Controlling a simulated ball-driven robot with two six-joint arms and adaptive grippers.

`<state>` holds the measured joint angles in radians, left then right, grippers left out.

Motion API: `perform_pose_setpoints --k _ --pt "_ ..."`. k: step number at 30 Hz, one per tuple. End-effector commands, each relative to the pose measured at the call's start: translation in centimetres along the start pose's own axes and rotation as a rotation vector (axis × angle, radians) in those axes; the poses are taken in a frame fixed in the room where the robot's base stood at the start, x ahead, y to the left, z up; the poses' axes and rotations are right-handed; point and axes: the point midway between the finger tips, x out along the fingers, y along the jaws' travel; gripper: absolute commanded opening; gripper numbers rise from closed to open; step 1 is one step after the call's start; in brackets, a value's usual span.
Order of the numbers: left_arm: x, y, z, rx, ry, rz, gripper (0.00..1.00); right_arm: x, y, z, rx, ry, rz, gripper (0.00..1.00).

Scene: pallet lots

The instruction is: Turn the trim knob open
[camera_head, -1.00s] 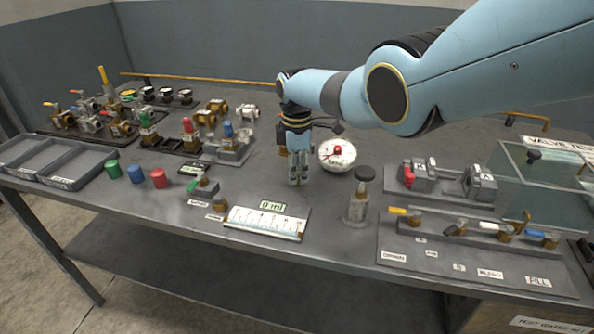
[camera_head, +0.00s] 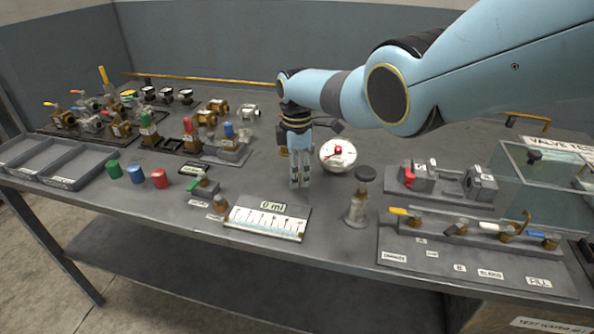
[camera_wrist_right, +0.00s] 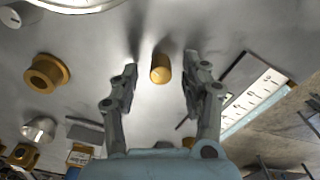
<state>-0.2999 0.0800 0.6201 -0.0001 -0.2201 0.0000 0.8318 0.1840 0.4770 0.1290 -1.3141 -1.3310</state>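A short brass cylinder, which looks like the trim knob (camera_wrist_right: 161,68), shows in the right wrist view between the two fingers, apart from both. My right gripper (camera_wrist_right: 160,88) is open around it, with a gap on each side. In the head view my right gripper (camera_head: 300,184) points down at the bench in front of the white gauge, and I cannot make out the knob there behind its fingers. My left gripper is not in view.
A round white gauge (camera_head: 338,154) stands just right of the gripper, and a dark-capped bottle (camera_head: 357,209) farther right. A scale plate (camera_head: 268,222) lies front left. Coloured caps, valves and trays fill the left. A valve board (camera_head: 470,262) lies at the right.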

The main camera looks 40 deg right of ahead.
Motion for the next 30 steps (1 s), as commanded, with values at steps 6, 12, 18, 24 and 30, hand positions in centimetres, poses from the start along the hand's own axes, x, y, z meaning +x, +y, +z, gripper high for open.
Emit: perform_pose_setpoints --k 6,12,18,24,30 --pt "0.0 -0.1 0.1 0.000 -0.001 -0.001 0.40 -0.1 0.0 0.0 0.000 -0.001 0.000 0.46" --pt "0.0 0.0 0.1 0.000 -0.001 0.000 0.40 -1.8 0.1 0.0 0.001 0.000 0.003 0.46" --pt "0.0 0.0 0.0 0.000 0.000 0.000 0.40 -5.8 0.1 0.0 -0.001 0.000 0.004 0.46" --pt "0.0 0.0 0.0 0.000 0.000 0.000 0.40 -9.8 0.1 0.0 0.000 0.000 0.003 0.46" --pt "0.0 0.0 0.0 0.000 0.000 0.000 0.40 -11.8 0.0 0.0 0.000 0.000 0.001 0.46"
